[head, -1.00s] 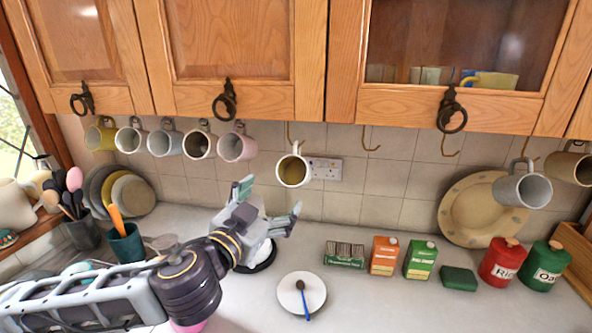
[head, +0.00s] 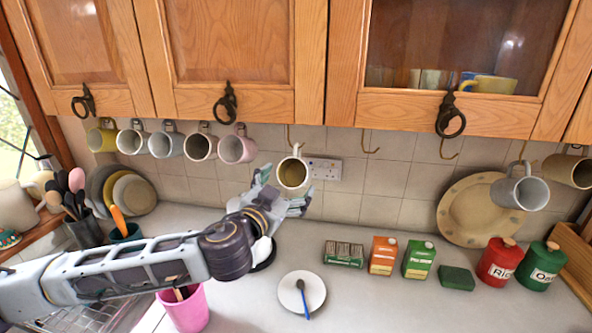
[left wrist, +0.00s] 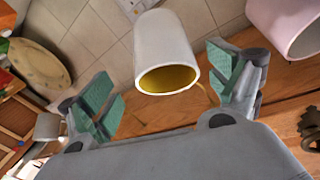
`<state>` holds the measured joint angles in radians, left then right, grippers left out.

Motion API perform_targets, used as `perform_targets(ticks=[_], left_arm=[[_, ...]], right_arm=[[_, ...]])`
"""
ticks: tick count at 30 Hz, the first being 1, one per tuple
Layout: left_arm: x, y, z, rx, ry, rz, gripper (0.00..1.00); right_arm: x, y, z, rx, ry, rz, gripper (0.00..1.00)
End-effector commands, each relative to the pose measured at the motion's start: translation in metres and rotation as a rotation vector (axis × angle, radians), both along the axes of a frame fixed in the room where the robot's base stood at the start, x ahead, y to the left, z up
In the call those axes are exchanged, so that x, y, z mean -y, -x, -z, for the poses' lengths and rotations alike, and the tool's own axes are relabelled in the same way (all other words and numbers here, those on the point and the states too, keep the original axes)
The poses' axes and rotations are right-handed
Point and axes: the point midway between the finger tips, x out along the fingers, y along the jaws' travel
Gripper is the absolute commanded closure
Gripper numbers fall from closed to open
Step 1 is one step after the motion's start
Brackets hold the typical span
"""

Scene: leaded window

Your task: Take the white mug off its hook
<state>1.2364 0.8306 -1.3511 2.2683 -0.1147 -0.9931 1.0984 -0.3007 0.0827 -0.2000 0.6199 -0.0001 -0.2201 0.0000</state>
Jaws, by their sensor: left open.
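The white mug (head: 292,173) with a yellow-brown inside hangs by its handle from a hook under the middle cupboard. My left gripper (head: 282,190) is open just below and in front of it, with a finger on either side in the head view. In the left wrist view the white mug (left wrist: 166,55) shows between the two green-padded fingertips of the gripper (left wrist: 165,88). It looks apart from both pads. My right gripper is in neither view.
A pink mug (head: 238,147) and several others hang to the left, and a grey-white mug (head: 521,190) hangs to the right. Empty hooks (head: 371,143) lie between. Wooden cupboards (head: 240,55) are close above. A saucer (head: 301,293) with a spoon lies on the counter below.

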Motion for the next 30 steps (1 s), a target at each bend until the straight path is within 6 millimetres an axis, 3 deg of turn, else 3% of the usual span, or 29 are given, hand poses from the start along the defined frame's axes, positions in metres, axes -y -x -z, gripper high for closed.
perform_targets(ticks=[20, 30], left_arm=[[0.004, -0.011, 0.0, 0.001, -0.001, -0.001, 0.09], [0.009, -0.035, -0.002, 0.002, -0.002, -0.002, 0.09]], right_arm=[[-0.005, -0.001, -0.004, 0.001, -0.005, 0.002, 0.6], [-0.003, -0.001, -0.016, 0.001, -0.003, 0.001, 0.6]])
